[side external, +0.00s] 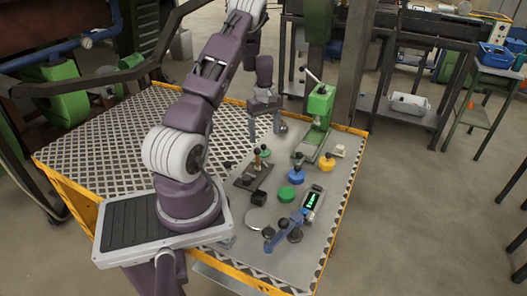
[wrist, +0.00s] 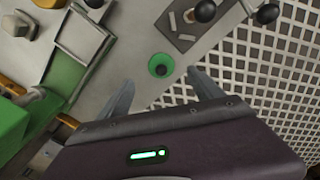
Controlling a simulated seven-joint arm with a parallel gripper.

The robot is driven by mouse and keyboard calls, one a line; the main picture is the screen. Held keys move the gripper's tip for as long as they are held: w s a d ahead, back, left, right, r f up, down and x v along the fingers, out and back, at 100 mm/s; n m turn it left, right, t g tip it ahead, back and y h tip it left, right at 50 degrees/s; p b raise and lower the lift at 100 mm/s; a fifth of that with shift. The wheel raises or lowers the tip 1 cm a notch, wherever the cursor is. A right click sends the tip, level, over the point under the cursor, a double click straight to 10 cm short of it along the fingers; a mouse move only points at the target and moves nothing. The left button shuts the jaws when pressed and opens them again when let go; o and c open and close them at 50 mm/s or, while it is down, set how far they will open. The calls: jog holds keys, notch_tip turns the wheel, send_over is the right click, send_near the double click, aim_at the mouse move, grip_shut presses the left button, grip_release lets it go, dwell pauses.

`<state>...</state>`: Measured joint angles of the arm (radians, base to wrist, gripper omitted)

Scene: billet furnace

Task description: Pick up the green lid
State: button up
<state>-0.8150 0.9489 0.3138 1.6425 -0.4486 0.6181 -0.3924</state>
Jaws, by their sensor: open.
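A small round green lid with a dark knob at its centre shows in the wrist view (wrist: 154,63), lying on the grey tabletop just beyond my fingertips, between their lines. In the side external view, a green round piece (side external: 264,153) lies near the plate with black knobs, below my gripper, and seems to be the same lid. My gripper (side external: 265,130) is open and empty, with its fingers pointing down above the table. In the wrist view, its two fingers (wrist: 161,82) are spread apart, not touching the lid.
A plate with black knobs (wrist: 187,22) lies close to the lid. A green lever press (side external: 320,110) stands to the right. Another green disc (side external: 286,194), a blue knobbed piece (side external: 296,175) and a yellow one (side external: 327,164) lie nearby. Perforated grating (side external: 110,140) covers the table's left.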

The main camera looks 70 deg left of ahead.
aim_at(264, 146)
jog(key=f, duration=0.7)
jog(key=shift+s+a+f, duration=0.1)
jog(key=shift+s+a, duration=0.05)
jog(key=shift+a, duration=0.05)
jog(key=c, duration=1.4)
